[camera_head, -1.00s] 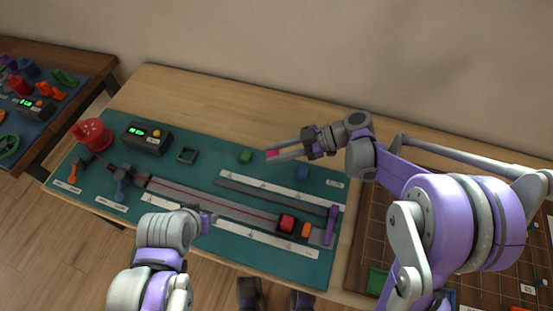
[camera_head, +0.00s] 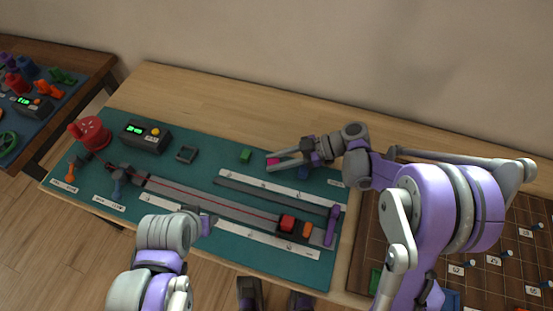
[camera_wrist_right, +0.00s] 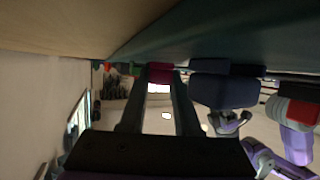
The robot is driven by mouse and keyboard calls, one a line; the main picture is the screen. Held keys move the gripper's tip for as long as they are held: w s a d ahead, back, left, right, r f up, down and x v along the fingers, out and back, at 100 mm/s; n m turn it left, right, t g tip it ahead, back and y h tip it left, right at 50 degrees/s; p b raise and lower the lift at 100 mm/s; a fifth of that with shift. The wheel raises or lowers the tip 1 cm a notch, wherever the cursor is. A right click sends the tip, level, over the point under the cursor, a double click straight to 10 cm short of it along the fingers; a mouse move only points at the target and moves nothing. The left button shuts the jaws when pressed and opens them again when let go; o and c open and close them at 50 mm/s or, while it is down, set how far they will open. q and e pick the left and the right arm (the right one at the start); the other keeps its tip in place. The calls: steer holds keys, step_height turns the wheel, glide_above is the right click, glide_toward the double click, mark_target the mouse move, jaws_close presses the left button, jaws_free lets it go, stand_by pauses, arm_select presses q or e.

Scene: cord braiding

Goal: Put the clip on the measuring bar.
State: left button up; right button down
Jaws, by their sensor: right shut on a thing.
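My right gripper (camera_head: 272,163) is shut on a small magenta clip (camera_head: 270,160), held over the back of the green mat. In the right wrist view the clip (camera_wrist_right: 160,68) shows between the two fingertips. A long dark grey bar (camera_head: 262,193), which looks like the measuring bar, lies along a white marked strip (camera_head: 235,177), in front of the gripper. The clip is apart from this bar.
A green block (camera_head: 245,155) and a blue block (camera_head: 303,173) are near my right gripper. In front runs a rail with a red cord (camera_head: 200,196), a red block (camera_head: 287,222) and a purple lever (camera_head: 332,225). A red spool (camera_head: 90,133) and a display box (camera_head: 145,137) stand left.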

steer(key=c, duration=0.6)
jaws_free()
steer(key=shift+r, duration=0.1)
steer(key=shift+r+p, duration=0.35)
steer(key=shift+p, duration=0.05)
steer(key=v, duration=1.2)
steer(key=shift+r, duration=0.1)
